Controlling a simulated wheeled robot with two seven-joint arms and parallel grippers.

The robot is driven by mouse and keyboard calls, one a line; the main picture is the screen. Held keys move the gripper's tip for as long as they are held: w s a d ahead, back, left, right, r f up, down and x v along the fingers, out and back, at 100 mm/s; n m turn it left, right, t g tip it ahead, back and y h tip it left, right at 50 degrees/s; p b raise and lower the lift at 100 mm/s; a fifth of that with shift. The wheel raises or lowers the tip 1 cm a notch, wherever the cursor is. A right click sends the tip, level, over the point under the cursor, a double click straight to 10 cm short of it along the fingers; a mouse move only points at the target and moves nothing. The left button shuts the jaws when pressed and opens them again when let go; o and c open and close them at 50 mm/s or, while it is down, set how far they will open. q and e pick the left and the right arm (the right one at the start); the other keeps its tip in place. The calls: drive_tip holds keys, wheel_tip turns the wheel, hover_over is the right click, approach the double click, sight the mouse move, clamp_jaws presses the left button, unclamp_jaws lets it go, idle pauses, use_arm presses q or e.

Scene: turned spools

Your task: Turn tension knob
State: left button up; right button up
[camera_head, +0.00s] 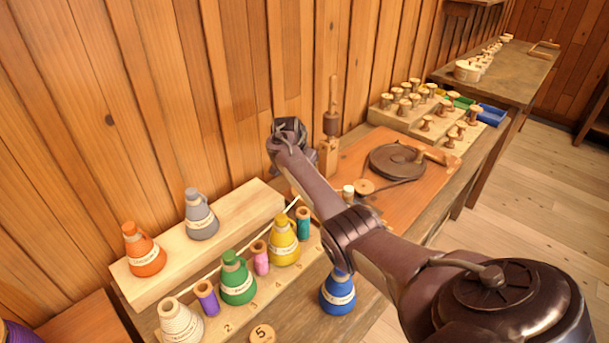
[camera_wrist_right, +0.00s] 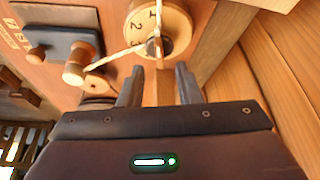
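A round, pale wooden dial (camera_wrist_right: 168,24) with numbers 1, 2 and 3 shows at the top of the right wrist view, with a dark centre (camera_wrist_right: 154,46). I take it to be the tension knob. My right gripper (camera_wrist_right: 158,74) is open, its two dark fingers apart just below the dial. A narrow wooden strip shows between the fingers; I cannot tell whether they touch it. In the head view my right arm reaches to the back wall, where its wrist hides the dial and fingers. My left gripper is not in view.
A pale thread runs from a wooden peg (camera_wrist_right: 76,72) to the dial's centre. Several thread cones, including an orange one (camera_head: 141,250) and a yellow one (camera_head: 284,241), stand at front left. A flat dark disc (camera_head: 398,160) and a spool rack (camera_head: 405,117) lie to the right.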

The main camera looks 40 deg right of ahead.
drive_tip(key=v, duration=0.3)
drive_tip(key=shift+a+r, duration=0.15)
drive_tip(key=shift+r, duration=0.15)
drive_tip(key=shift+s+f, duration=0.1)
idle(0.3)
